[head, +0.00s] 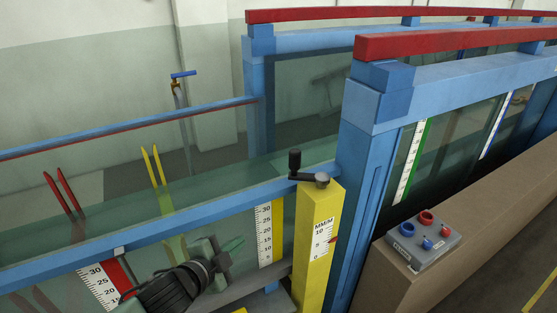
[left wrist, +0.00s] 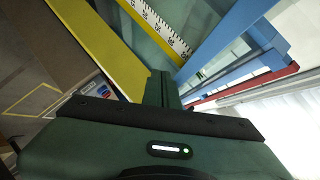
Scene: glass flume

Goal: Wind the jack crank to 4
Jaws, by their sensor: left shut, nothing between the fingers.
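The jack crank (head: 315,179) is a dark arm with an upright black knob at its left end. It sits on top of the yellow jack post (head: 313,246), whose front has an MM/M scale (head: 322,238). A small red pointer (head: 332,240) shows by the scale, below the 10; its exact reading is too small to tell. My left gripper (head: 238,244) is shut and empty, left of the post and lower than the crank, apart from it. In the left wrist view its fingers (left wrist: 160,88) are together beside the yellow post (left wrist: 85,40); the crank is not visible there. My right gripper is out of view.
Blue rails (head: 200,214) and a thick blue upright (head: 368,170) frame the glass flume close to the post. A grey button box (head: 423,240) stands on the brown ledge (head: 480,215) at right. Yellow prongs (head: 154,167) and red prongs (head: 65,192) rise at left. Air above the crank is clear.

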